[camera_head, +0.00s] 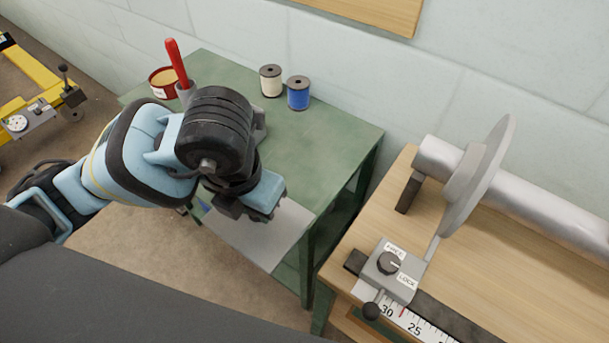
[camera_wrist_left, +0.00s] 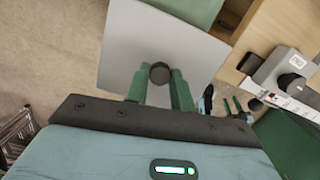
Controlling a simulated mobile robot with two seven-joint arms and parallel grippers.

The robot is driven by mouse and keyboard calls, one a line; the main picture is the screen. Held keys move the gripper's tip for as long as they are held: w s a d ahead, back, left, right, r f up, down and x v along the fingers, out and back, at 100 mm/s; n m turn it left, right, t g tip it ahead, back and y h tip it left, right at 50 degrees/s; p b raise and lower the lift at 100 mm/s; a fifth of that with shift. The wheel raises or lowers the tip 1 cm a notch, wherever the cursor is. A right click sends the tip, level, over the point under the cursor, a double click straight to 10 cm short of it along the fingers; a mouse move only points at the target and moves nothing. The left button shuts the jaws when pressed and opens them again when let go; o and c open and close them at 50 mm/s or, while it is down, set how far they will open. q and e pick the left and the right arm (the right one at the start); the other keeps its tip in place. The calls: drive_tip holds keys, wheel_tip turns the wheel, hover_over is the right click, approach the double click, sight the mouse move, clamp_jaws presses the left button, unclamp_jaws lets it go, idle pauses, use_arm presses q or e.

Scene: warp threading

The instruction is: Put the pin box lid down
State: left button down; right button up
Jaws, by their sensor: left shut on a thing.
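The pin box lid appears to be the flat grey plate with a round dark knob (camera_wrist_left: 159,73) in the left wrist view. In the head view the lid (camera_head: 262,240) hangs beside the green table's front edge, partly covered by my arm. My left gripper (camera_wrist_left: 156,85) is shut on the knob, one green finger on each side. In the head view its fingers are mostly hidden by the wrist. I cannot make out the pin box; a grey shape (camera_head: 259,121) shows partly behind my wrist on the table.
The green table (camera_head: 330,135) holds a cream spool (camera_head: 270,82), a blue spool (camera_head: 298,94), a red tin (camera_head: 160,83) and a red-handled tool (camera_head: 177,62) in a grey cup. Its right part is clear. A wooden bench (camera_head: 540,270) with a metal roller stands at right.

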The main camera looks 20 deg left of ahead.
use_arm(q)
drive_tip(key=shift+s+d+f, duration=0.1)
drive_tip(key=shift+s, duration=0.1)
use_arm(e)
drive_tip(key=shift+d, duration=0.4)
use_arm(q)
drive_tip(key=w, duration=0.5)
drive_tip(key=w+f, duration=0.1)
drive_tip(key=w, duration=1)
drive_tip(key=shift+w+d+f, duration=0.1)
drive_tip(key=shift+d+f, duration=0.15)
drive_tip(key=shift+f, duration=1.75)
use_arm(e)
drive_tip(key=shift+w+a, duration=0.1)
use_arm(q)
drive_tip(key=shift+f, duration=0.1)
drive_tip(key=c, duration=1.4)
unclamp_jaws()
drive_tip(key=shift+f, duration=0.1)
drive_tip(key=shift+c, duration=0.2)
drive_tip(key=shift+o, duration=1.2)
use_arm(e)
drive_tip(key=shift+s+f, duration=0.1)
drive_tip(key=shift+s, duration=0.25)
drive_tip(key=shift+s, duration=0.1)
